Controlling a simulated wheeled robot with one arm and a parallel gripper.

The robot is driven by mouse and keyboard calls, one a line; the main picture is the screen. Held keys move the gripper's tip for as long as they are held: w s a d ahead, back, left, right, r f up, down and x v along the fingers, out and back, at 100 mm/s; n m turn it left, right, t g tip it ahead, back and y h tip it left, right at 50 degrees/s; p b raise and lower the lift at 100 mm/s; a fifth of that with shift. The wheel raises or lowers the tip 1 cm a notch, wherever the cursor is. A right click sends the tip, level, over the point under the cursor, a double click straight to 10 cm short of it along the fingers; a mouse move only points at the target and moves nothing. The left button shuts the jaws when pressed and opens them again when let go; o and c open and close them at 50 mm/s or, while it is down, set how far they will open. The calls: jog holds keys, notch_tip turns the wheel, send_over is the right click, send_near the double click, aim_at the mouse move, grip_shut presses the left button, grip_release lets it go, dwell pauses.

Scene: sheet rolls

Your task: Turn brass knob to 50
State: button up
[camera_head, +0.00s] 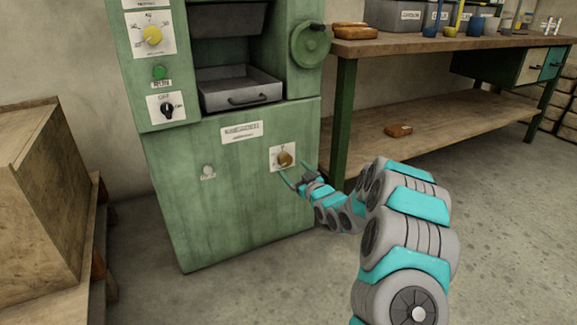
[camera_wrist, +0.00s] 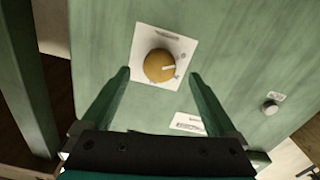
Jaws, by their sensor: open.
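The brass knob (camera_head: 285,159) is on a white dial plate (camera_head: 276,151) low on the front of the green machine. In the wrist view the brass knob (camera_wrist: 158,66) sits on the white plate (camera_wrist: 142,42) with a pale pointer line on its face. The plate's scale numbers are too small to read. My gripper (camera_head: 291,175) is just in front of the knob, a little below it. In the wrist view my gripper (camera_wrist: 158,76) is open, one finger on each side of the knob, with visible gaps and nothing held.
The green machine (camera_head: 225,190) also carries a yellow knob (camera_head: 152,36), a green button (camera_head: 158,72), a black switch (camera_head: 168,111), a handwheel (camera_head: 310,45) and a metal drawer (camera_head: 240,92). A workbench (camera_head: 450,45) stands at right, a wooden crate (camera_head: 40,200) at left. The floor in front is clear.

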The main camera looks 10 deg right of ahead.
aim_at(287, 162)
jog(key=shift+x, duration=2.45)
jog(key=c, duration=1.4)
